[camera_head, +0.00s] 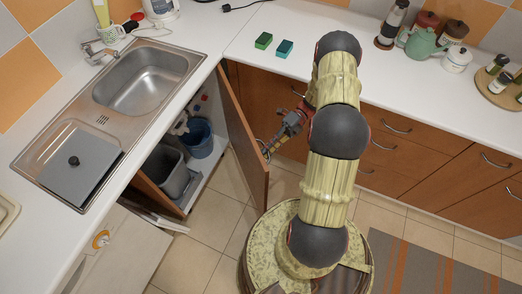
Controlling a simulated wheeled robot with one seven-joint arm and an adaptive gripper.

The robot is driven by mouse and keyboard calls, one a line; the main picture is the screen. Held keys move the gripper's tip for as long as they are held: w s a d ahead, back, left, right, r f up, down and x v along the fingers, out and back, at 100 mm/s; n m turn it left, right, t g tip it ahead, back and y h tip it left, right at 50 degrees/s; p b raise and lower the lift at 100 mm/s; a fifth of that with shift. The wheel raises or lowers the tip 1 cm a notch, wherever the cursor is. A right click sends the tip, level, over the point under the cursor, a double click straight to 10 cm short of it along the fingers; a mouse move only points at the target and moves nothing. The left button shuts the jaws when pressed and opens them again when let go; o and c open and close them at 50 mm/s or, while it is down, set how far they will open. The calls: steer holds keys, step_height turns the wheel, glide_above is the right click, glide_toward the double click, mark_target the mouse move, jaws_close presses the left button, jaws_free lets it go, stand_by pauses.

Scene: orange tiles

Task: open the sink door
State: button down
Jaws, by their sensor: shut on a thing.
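The sink door (241,139) is a brown wooden panel under the sink (150,78). It stands swung wide open, its face turned toward my arm. My gripper (267,151) is at the right side of this door, shut on its metal handle (264,157). The fingertips and part of the handle are small and partly hidden. The cabinet behind the door is exposed and shows a grey bin (166,172) and a blue bucket (199,138).
A second brown panel (154,199) stands at the cabinet's left side. Drawers with metal handles (396,128) line the right. The counter (290,20) holds two sponges, a teapot and jars. Tiled floor (205,215) is clear in front of the cabinet.

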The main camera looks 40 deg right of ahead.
steer(key=c, duration=2.2)
jaws_free()
